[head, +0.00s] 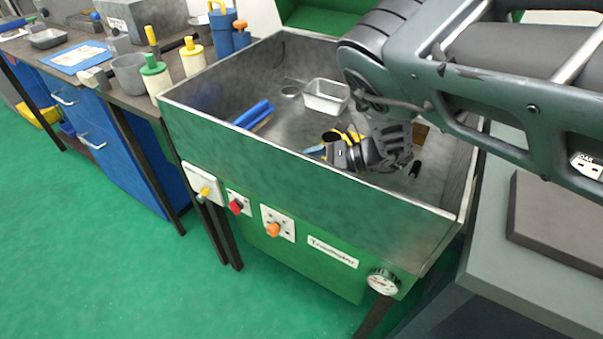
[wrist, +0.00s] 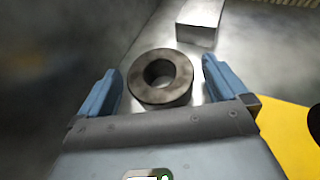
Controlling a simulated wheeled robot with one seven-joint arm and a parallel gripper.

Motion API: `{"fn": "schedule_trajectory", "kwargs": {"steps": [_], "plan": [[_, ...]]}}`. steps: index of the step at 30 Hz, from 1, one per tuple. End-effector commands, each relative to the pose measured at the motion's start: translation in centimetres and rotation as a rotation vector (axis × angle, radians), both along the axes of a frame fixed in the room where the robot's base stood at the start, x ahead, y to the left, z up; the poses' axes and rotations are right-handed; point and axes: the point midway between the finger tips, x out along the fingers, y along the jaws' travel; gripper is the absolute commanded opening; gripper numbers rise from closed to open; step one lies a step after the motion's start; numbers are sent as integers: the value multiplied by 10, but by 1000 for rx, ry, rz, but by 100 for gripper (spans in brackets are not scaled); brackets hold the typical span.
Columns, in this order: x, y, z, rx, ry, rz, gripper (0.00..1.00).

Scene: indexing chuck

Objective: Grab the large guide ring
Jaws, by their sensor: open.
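A thick, dark grey metal ring (wrist: 160,96) lies flat on the metal surface in the wrist view, with its round hole facing up. It looks like the large guide ring, but no second ring shows there for comparison. My gripper (wrist: 161,68) is open, with one blue finger on each side of the ring and a visible gap on both sides. I cannot tell how far the fingertips are above the floor. In the head view my gripper (head: 316,149) is low inside the metal bin, and my wrist hides part of the area around it.
The bin's raised front wall (head: 300,150) surrounds the work area. A metal tray (head: 326,97), a small round part (head: 290,91) and a blue piece (head: 253,114) lie inside the bin.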

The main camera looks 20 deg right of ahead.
Motion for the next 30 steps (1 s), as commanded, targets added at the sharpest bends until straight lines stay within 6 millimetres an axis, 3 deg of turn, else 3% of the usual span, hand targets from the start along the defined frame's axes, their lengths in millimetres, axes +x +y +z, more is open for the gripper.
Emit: {"fn": "schedule_trajectory", "kwargs": {"steps": [4, 30], "plan": [[0, 0, 0, 0, 0, 0, 99], [0, -1, 0, 0, 0, 0, 16]]}}
